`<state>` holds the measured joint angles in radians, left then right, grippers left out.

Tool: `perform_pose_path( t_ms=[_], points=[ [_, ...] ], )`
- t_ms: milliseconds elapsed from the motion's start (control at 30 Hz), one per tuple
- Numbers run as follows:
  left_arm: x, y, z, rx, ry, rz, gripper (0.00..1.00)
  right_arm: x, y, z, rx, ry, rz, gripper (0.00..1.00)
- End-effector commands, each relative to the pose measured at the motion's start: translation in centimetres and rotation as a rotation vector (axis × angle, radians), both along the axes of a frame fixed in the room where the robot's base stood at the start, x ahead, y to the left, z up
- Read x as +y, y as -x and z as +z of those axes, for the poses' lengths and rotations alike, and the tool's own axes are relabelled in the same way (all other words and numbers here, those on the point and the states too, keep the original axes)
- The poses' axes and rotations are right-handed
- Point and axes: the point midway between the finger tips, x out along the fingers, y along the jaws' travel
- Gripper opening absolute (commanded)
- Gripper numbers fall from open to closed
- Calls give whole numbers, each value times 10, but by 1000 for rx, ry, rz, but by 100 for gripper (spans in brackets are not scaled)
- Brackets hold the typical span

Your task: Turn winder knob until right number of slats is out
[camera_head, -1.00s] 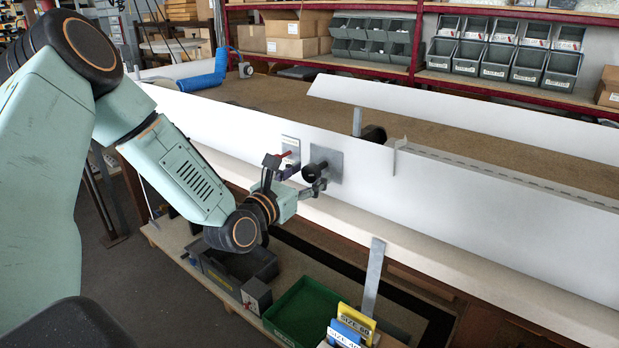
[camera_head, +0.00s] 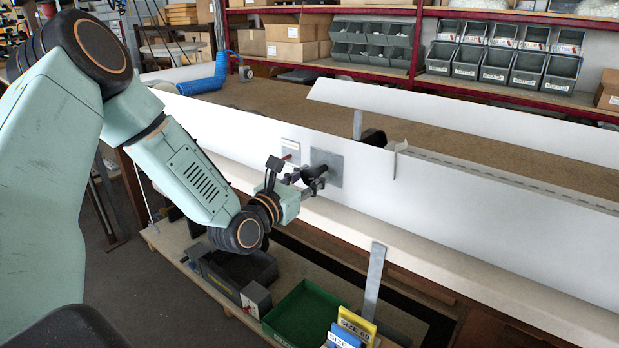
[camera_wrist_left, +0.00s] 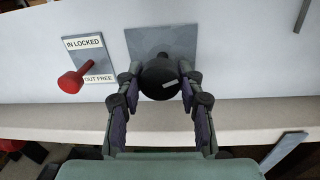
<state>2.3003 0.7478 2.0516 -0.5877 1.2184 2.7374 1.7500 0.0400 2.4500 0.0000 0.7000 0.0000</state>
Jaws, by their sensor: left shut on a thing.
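The black winder knob (camera_wrist_left: 158,78) stands out from a grey square plate (camera_wrist_left: 178,45) on the white panel. A pale mark shows on its face. In the head view, the knob (camera_head: 314,172) is partly covered. My left gripper (camera_wrist_left: 159,96) is shut on the knob, one finger on each side; the head view shows the gripper (camera_head: 303,181) at the panel. Left of the knob is a red lever (camera_wrist_left: 71,82) on a plate (camera_wrist_left: 88,50) reading "IN LOCKED" and "OUT FREE". My right gripper is not in view.
The long white panel (camera_head: 450,215) runs along the bench front. Below it, a green crate (camera_head: 300,316) stands beside yellow and blue size cards (camera_head: 355,324). A grey metal strip (camera_head: 374,280) stands upright there. A blue hose (camera_head: 205,82) lies at the back left.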

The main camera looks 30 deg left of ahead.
Motion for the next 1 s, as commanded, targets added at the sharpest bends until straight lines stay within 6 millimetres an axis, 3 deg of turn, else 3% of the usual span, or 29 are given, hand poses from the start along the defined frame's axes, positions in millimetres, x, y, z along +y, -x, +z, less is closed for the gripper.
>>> perform_pose_path(
  t_ms=[100,467,1000],
  points=[
    [0,0,1,-3,0,0,6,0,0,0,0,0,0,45],
    [0,0,1,-9,-69,0,6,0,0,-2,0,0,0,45],
    [0,0,1,-44,-526,2,6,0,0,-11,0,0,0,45]
  ],
)
